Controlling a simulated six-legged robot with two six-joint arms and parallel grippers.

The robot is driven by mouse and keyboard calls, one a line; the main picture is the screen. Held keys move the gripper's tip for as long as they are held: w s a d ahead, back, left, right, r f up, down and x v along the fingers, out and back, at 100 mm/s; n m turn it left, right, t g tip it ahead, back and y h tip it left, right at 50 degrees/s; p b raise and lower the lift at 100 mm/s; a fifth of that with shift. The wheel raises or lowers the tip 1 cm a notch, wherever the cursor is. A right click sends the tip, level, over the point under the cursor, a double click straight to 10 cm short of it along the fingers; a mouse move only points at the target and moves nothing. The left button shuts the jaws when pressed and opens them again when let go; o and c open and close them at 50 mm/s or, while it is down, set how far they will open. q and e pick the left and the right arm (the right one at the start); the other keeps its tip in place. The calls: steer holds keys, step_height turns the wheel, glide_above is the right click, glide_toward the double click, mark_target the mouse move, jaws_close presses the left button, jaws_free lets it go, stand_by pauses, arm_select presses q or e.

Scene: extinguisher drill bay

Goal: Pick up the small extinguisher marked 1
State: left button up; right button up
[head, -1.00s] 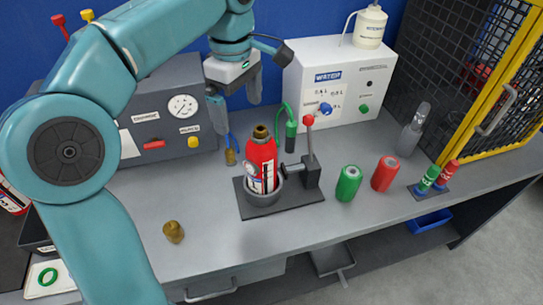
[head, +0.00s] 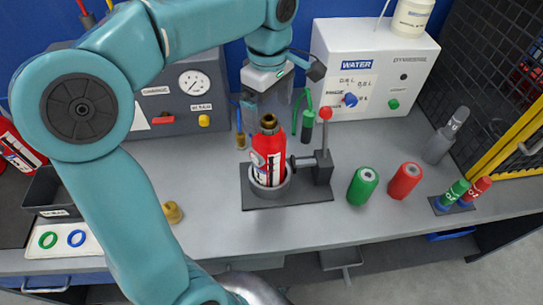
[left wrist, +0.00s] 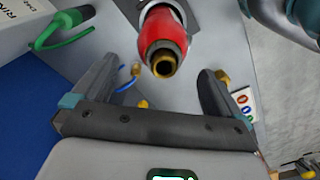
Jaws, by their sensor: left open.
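A small red extinguisher (head: 268,158) with a brass neck stands upright in a round grey cup on a dark base plate (head: 315,193); I cannot read a number on it. My left gripper (head: 266,108) is open and points down just above its neck. In the left wrist view the extinguisher (left wrist: 162,32) shows its brass neck opening, lying between the lines of the two spread fingers of the gripper (left wrist: 158,85), with no visible contact. Another red extinguisher (head: 17,150) with a white label is partly cut off at the far left. My right gripper is not in view.
A red-knobbed clamp (head: 323,160) stands right of the cup. A green can (head: 362,186) and a red can (head: 405,181) stand farther right. The charge box (head: 180,95) and water box (head: 375,70) stand behind. A brass fitting (head: 172,212) lies left. The front bench is mostly clear.

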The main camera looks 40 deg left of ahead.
mark_target(269, 134)
arm_select(q)
steer(key=shift+s+d+f, duration=0.15)
steer(key=shift+s+f, duration=0.3)
steer(key=shift+f, duration=0.35)
steer(key=shift+s+d+f, duration=0.15)
steer(key=shift+s+d, duration=0.05)
steer(key=shift+d, duration=0.05)
steer(key=f, duration=0.3)
steer(key=w+f, duration=0.1)
steer(key=shift+a+f, duration=0.2)
steer(key=shift+a, duration=0.2)
steer(key=shift+f, duration=0.35)
steer(key=shift+s+d, duration=0.25)
steer(key=shift+d, duration=0.05)
steer(key=shift+w+a, duration=0.1)
steer(key=shift+w+a+f, duration=0.1)
steer(key=shift+w, duration=0.05)
steer(key=c, duration=1.8)
steer(key=shift+c, duration=0.2)
